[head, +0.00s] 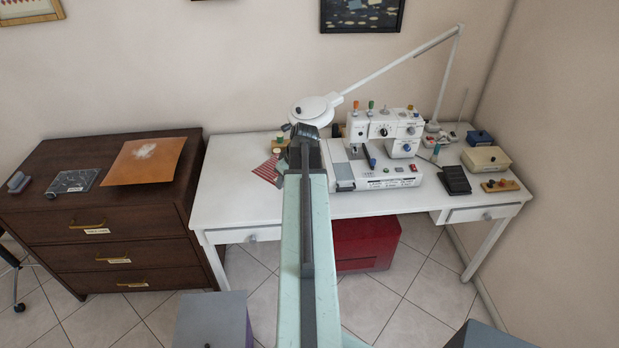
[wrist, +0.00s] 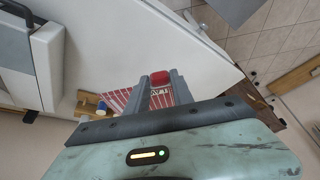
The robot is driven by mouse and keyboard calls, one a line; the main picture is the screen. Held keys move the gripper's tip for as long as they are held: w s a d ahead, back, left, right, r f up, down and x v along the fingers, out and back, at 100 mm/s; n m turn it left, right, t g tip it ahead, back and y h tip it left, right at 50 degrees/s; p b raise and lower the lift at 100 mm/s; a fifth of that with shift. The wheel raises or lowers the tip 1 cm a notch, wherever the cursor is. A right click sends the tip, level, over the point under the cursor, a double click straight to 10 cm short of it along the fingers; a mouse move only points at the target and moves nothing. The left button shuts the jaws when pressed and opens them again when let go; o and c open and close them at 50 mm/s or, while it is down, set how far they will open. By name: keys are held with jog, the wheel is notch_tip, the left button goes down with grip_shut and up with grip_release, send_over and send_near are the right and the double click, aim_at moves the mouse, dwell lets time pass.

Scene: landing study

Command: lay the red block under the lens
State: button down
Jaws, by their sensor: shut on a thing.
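My gripper (wrist: 161,84) is shut on the red block (wrist: 160,77), which shows between the two grey fingertips in the wrist view. In the head view my gripper (head: 303,131) is over the left part of the white table, and the block is hidden behind it. The lens is the round white head (head: 315,108) of a jointed lamp, just beyond my gripper in the picture. I cannot tell the height gap between them. A red and white striped cloth (head: 267,171) lies on the table left of my gripper; it also shows behind the fingertips in the wrist view (wrist: 118,98).
A white sewing machine (head: 384,130) stands right of my gripper on the white table (head: 225,195). A black pedal (head: 454,180) and small boxes are farther right. Thread spools (head: 279,139) stand near the lens. A brown dresser (head: 100,215) is at the left.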

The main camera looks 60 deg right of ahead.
jog(key=s+d+f, duration=0.1)
jog(key=s+d, duration=0.3)
jog(key=d, duration=0.6)
jog(key=shift+b, duration=0.35)
jog(key=shift+s+d+f+b, duration=0.1)
jog(key=shift+d+f+b, duration=0.05)
jog(key=shift+f+b, duration=0.65)
jog(key=shift+s+d+f+b, duration=0.1)
jog(key=shift+d+f+b, duration=0.05)
jog(key=shift+f+b, duration=0.7)
jog(key=shift+s+d+f+b, duration=0.1)
jog(key=shift+d+f+b, duration=0.05)
jog(key=shift+f+b, duration=0.65)
jog(key=c, duration=1.1)
grip_release()
jog(key=shift+r, duration=0.15)
jog(key=d+p+v, duration=0.1)
jog(key=p+v, duration=1.1)
jog(key=v, duration=0.1)
jog(key=shift+w+a, duration=0.3)
jog(key=shift+a, duration=0.15)
jog(key=shift+r, duration=0.1)
